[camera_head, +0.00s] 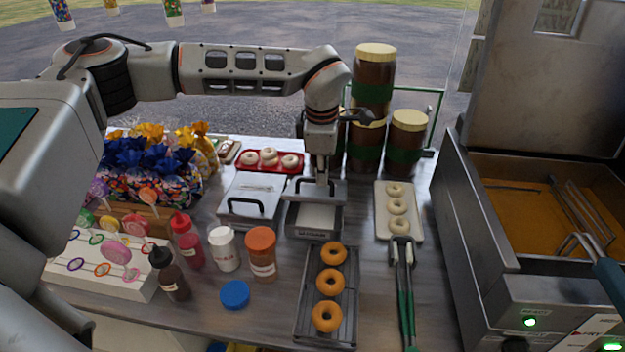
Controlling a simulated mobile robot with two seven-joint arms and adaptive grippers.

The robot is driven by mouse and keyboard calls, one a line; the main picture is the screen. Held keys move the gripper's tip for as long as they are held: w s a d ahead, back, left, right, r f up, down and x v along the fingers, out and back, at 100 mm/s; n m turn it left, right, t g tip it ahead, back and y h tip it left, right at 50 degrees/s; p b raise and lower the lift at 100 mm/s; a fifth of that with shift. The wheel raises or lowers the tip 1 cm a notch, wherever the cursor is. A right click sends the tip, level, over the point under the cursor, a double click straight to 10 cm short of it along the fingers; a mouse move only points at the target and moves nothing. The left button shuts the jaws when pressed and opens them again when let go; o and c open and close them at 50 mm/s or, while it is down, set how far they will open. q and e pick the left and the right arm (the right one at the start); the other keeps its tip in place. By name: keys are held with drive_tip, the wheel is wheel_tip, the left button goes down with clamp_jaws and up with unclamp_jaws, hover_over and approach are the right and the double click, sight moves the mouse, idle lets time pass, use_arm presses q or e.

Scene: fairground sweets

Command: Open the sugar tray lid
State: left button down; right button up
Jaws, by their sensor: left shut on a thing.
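The sugar tray (297,222) is a grey metal box with a label on its front, at the middle of the table. White content shows inside its front part. Its grey lid (330,191) shows at the back, raised from the front edge. My left gripper (321,180) reaches down from above to the back of the tray and is shut on the lid. The fingertips and the lid's handle are hard to make out. My right gripper is not in view.
A rack of donuts (301,318) lies in front. Tall jars (407,140) stand behind right, with a white donut tray (415,222) and green tongs (405,300) right. Bottles (222,250) stand front left; a fryer (470,230) is at right.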

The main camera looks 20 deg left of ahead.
sight(322, 190)
use_arm(q)
drive_tip(key=w+r, duration=0.1)
drive_tip(key=w+a+r+p, duration=0.1)
drive_tip(key=shift+w, duration=0.3)
drive_tip(key=w+a+r+p, duration=0.1)
drive_tip(key=w+r, duration=0.1)
drive_tip(key=w, duration=0.4)
drive_tip(key=shift+a+r, duration=0.2)
drive_tip(key=shift+a, duration=0.05)
drive_tip(key=c, duration=2.7)
unclamp_jaws()
drive_tip(key=shift+w, duration=0.3)
drive_tip(key=shift+c, duration=0.2)
drive_tip(key=o, duration=0.6)
drive_tip(key=shift+s+f, duration=0.1)
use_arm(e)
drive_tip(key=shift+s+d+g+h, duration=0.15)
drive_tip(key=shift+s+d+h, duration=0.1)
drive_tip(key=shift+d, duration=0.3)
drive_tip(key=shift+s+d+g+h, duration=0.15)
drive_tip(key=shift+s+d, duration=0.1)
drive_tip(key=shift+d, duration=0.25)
use_arm(q)
drive_tip(key=shift+w, duration=0.3)
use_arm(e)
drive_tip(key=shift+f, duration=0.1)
